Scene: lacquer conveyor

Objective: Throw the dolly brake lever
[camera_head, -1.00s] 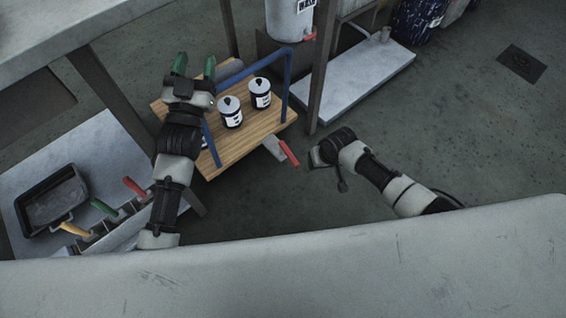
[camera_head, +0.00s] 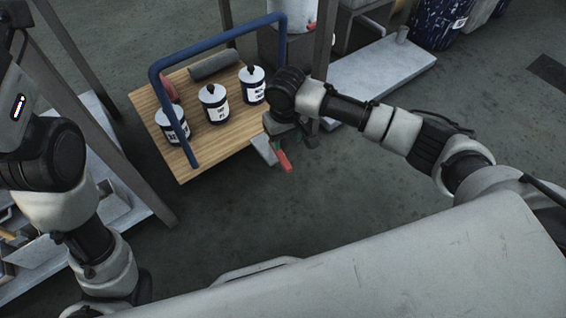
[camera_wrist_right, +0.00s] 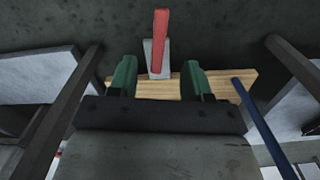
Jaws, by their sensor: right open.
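The dolly (camera_head: 197,152) has a wooden deck and a blue push handle (camera_head: 222,58). Its red brake lever (camera_head: 284,162) sticks out from a grey metal bracket (camera_head: 263,149) at the deck's right front edge. My right gripper (camera_head: 290,133) is over that corner, close to the lever, and partly hides it from the head. In the right wrist view, the two green fingers are spread and empty, with the red lever (camera_wrist_right: 161,30) standing between their lines, beyond the tips; contact is not visible. Only my left arm shows at the left; its gripper is out of frame.
Several labelled cans (camera_head: 213,104) stand on the deck, with a dark grey roller (camera_head: 214,64) behind. A dark post (camera_head: 319,50) stands beside my right gripper, and a pale slab (camera_head: 378,80) lies beyond it. The floor in front of the dolly is clear.

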